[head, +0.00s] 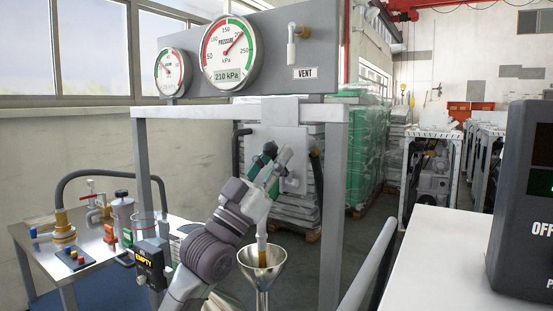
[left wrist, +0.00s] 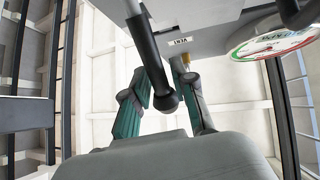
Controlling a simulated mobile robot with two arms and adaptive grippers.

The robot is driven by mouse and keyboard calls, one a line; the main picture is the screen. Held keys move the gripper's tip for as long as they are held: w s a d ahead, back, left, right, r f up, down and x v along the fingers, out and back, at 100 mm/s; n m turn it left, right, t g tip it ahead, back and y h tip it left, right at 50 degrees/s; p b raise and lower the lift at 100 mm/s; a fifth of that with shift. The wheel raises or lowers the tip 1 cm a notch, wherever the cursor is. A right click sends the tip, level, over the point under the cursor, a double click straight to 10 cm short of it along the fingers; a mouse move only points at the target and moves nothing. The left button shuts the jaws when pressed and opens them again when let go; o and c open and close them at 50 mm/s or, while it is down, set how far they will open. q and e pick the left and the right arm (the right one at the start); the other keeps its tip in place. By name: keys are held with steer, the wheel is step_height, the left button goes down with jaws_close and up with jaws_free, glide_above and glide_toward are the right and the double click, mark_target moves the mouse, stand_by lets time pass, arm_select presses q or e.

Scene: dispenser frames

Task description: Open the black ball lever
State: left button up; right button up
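The black ball lever shows best in the left wrist view as a dark rod ending in a round black ball (left wrist: 167,101). It reaches down from the grey frame above. My left gripper (left wrist: 163,98) has its two green-grey fingers apart, one on each side of the ball in the picture. I cannot tell whether either finger touches it. In the head view my left gripper (head: 272,163) is raised in front of the grey box under the frame's top beam, and its fingers largely hide the lever. My right gripper is not in view.
The grey dispenser frame (head: 140,165) carries a large pressure gauge (head: 229,53) reading 210 kPa, a smaller gauge (head: 169,72) and a VENT label (head: 305,73). A metal funnel (head: 262,269) stands below my gripper. A side table (head: 30,235) with fittings stands left; a white surface (head: 440,255) lies right.

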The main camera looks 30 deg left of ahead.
arm_select(q)
steer(key=shift+o, duration=0.6)
steer(key=shift+s+r, duration=0.15)
steer(key=shift+s, duration=0.15)
steer(key=shift+w, duration=0.15)
steer(key=v, duration=1.2)
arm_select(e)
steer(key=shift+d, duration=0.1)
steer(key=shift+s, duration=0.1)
